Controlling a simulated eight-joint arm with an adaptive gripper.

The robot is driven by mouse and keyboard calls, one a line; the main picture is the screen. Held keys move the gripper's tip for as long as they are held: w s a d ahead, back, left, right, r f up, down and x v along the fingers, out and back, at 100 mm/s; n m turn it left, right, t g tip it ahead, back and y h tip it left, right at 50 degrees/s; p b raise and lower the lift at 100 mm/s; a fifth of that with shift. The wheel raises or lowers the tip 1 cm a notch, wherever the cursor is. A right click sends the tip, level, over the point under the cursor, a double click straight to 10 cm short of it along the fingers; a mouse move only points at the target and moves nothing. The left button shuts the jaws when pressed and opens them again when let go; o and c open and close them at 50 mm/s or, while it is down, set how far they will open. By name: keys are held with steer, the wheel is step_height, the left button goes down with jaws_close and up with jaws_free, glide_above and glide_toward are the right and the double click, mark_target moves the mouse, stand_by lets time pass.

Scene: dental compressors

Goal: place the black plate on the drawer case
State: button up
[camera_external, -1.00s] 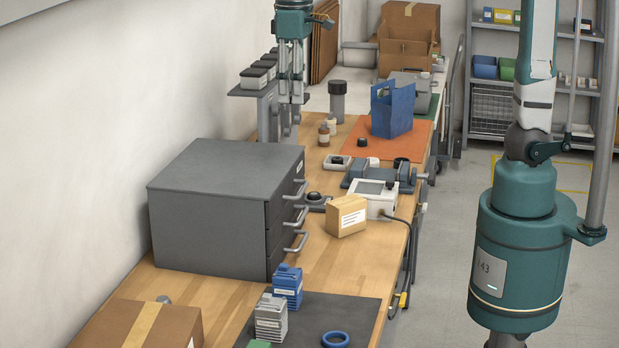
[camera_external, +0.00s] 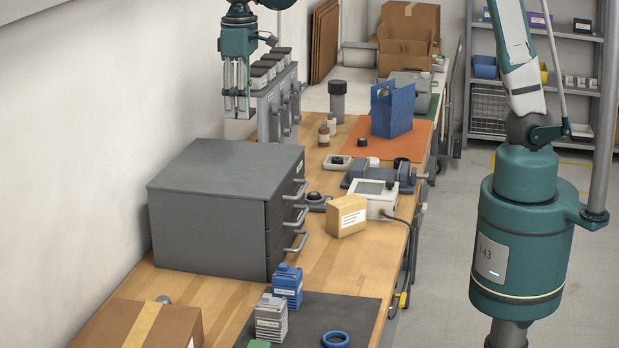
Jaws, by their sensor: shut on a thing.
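The drawer case (camera_external: 205,225) is a dark grey cabinet on the left of the workbench, with a flat, bare top and drawer handles on its right side. My gripper (camera_external: 239,112) points down, above and beyond the far edge of the case top in the picture. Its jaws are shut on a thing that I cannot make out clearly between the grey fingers. I cannot pick out the black plate for certain in this view.
Several grey upright units with dark-topped jars (camera_external: 281,62) stand behind my gripper by the wall. A larger carton (camera_external: 140,325) is in front.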

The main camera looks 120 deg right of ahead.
steer(key=shift+f, duration=1.05)
steer(key=shift+f, duration=0.15)
glide_above(242, 163)
steer(key=shift+f, duration=2.75)
steer(key=shift+f, duration=0.1)
steer(key=shift+f, duration=2)
steer(key=shift+s+f, duration=0.1)
steer(key=shift+f, duration=0.1)
steer(key=o, duration=0.9)
steer(key=shift+r, duration=0.15)
